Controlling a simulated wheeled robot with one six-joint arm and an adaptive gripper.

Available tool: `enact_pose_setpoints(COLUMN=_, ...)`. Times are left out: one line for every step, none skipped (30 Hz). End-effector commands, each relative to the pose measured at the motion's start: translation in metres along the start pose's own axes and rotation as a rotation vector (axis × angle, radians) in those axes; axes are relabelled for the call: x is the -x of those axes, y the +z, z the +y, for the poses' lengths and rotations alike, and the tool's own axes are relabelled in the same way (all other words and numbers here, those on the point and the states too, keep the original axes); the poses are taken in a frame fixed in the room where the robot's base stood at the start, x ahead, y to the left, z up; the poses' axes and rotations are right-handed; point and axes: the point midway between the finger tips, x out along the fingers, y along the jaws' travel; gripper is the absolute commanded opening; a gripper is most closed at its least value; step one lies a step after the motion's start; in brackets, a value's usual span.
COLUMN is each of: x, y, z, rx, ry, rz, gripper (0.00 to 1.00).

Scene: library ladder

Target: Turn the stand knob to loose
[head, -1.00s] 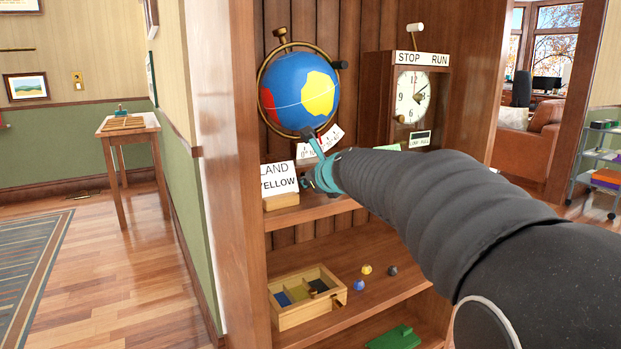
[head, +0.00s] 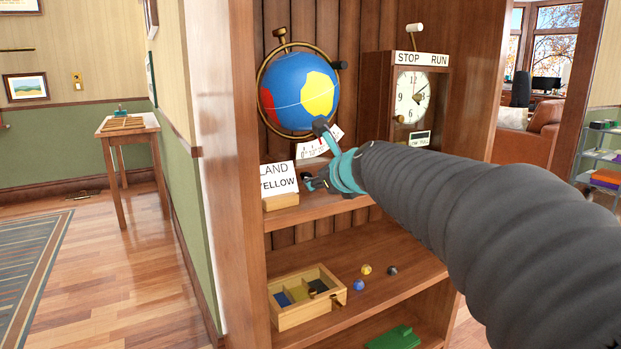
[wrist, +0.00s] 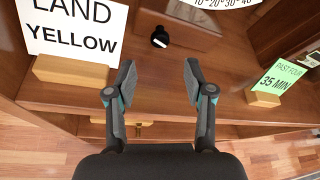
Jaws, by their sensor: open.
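A black knob (wrist: 160,38) with a small white mark shows in the wrist view on the wooden shelf unit, ahead of the gap between my fingers. My gripper (wrist: 159,66) is open and empty, with a finger on each side and short of the knob. In the head view my gripper (head: 315,156) is in front of the shelf below the globe (head: 303,92), and the knob cannot be made out there. The globe is blue with yellow and red patches, in a brass ring with another black knob (head: 341,65) at its right.
A "LAND YELLOW" card (head: 278,180) stands close left of my gripper. A curved degree scale (head: 319,147) is behind it. A green "35 MIN" card (wrist: 286,76) stands to the right. A clock cabinet (head: 411,100) is further right. A divided box (head: 304,305) lies below.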

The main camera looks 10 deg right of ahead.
Motion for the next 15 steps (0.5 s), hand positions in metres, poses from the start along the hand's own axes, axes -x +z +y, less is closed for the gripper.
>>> enact_pose_setpoints(x=0.011, y=0.001, z=-0.001, rx=0.000, ry=-0.003, rz=-0.002, gripper=0.53)
enact_pose_setpoints(x=0.015, y=0.001, z=-0.001, rx=0.000, ry=-0.003, rz=-0.002, gripper=0.53)
enact_pose_setpoints(x=0.021, y=0.000, z=0.000, rx=0.000, ry=-0.002, rz=-0.001, gripper=0.53)
enact_pose_setpoints(x=0.025, y=0.000, z=-0.001, rx=0.000, ry=-0.002, rz=-0.001, gripper=0.53)
enact_pose_setpoints(x=0.029, y=0.000, z=-0.001, rx=0.000, ry=-0.002, rz=-0.001, gripper=0.53)
enact_pose_setpoints(x=0.033, y=0.000, z=0.000, rx=0.000, ry=-0.002, rz=-0.001, gripper=0.53)
enact_pose_setpoints(x=0.036, y=0.000, z=0.000, rx=0.000, ry=-0.001, rz=-0.001, gripper=0.53)
enact_pose_setpoints(x=0.039, y=0.000, z=0.000, rx=0.000, ry=-0.001, rz=-0.001, gripper=0.53)
enact_pose_setpoints(x=0.041, y=0.000, z=0.000, rx=0.000, ry=0.000, rz=0.000, gripper=0.53)
enact_pose_setpoints(x=0.043, y=0.000, z=0.000, rx=0.000, ry=0.000, rz=0.000, gripper=0.53)
enact_pose_setpoints(x=0.044, y=0.000, z=0.000, rx=0.000, ry=0.000, rz=0.000, gripper=0.53)
enact_pose_setpoints(x=0.045, y=0.000, z=0.000, rx=0.000, ry=0.000, rz=0.001, gripper=0.53)
enact_pose_setpoints(x=0.045, y=0.000, z=0.000, rx=0.000, ry=0.000, rz=0.001, gripper=0.53)
enact_pose_setpoints(x=0.046, y=0.000, z=0.000, rx=0.000, ry=0.000, rz=0.001, gripper=0.53)
enact_pose_setpoints(x=0.046, y=0.000, z=0.000, rx=0.000, ry=0.000, rz=0.001, gripper=0.53)
